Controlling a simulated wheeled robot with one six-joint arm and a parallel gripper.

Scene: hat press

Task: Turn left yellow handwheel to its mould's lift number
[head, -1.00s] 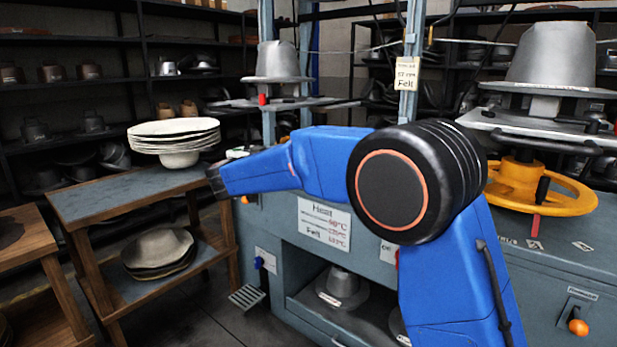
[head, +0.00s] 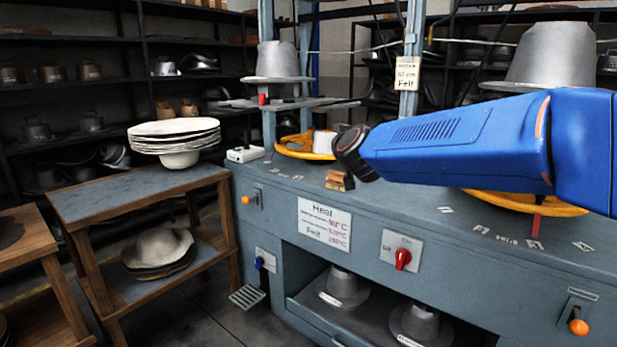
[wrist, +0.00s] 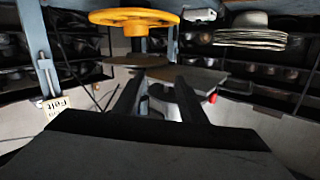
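The left yellow handwheel (head: 293,152) lies flat under the left mould, a grey metal crown (head: 277,60) on a brim plate with a red marker. In the head view the fingers cannot be made out. A hanging tag (head: 407,73) reads Felt with a number that is hard to read.
A right yellow handwheel (head: 510,202) is partly behind my arm, under a larger grey mould (head: 550,55). A small white box (head: 245,153) and a brown block (head: 340,180) sit on the press bench. A red switch (head: 403,258) is on its front. Pale hats (head: 175,130) are stacked at left.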

